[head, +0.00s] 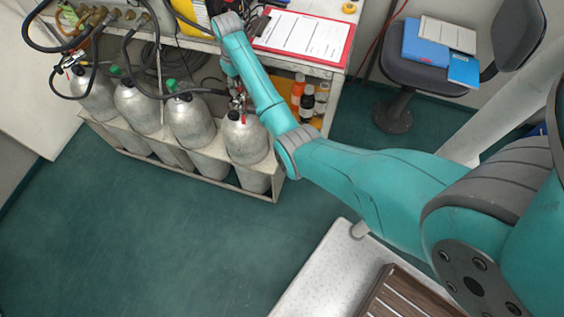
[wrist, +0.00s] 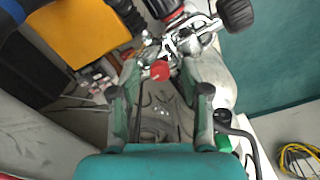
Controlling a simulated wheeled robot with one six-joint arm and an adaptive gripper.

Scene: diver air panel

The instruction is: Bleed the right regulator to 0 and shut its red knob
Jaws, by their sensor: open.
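In the wrist view, my gripper (wrist: 160,75) is open, with a finger on each side of a small red knob (wrist: 160,71). I cannot tell whether either finger touches the knob. The knob sits by the metal regulator (wrist: 185,42), which also carries a black round knob (wrist: 236,13). Behind the regulator is a grey cylinder (wrist: 221,88). In the head view, the regulator (head: 237,99) shows on top of the rightmost cylinder (head: 246,138), partly behind my arm. My gripper is hidden there by my arm. No gauge reading is legible.
Several grey cylinders stand in a low rack (head: 275,189) below the bench. Black hoses (head: 127,50) loop over the left ones. A clipboard (head: 308,37) lies on the bench; bottles (head: 307,101) stand beneath. A chair (head: 428,72) is behind. The green floor (head: 150,240) in front is clear.

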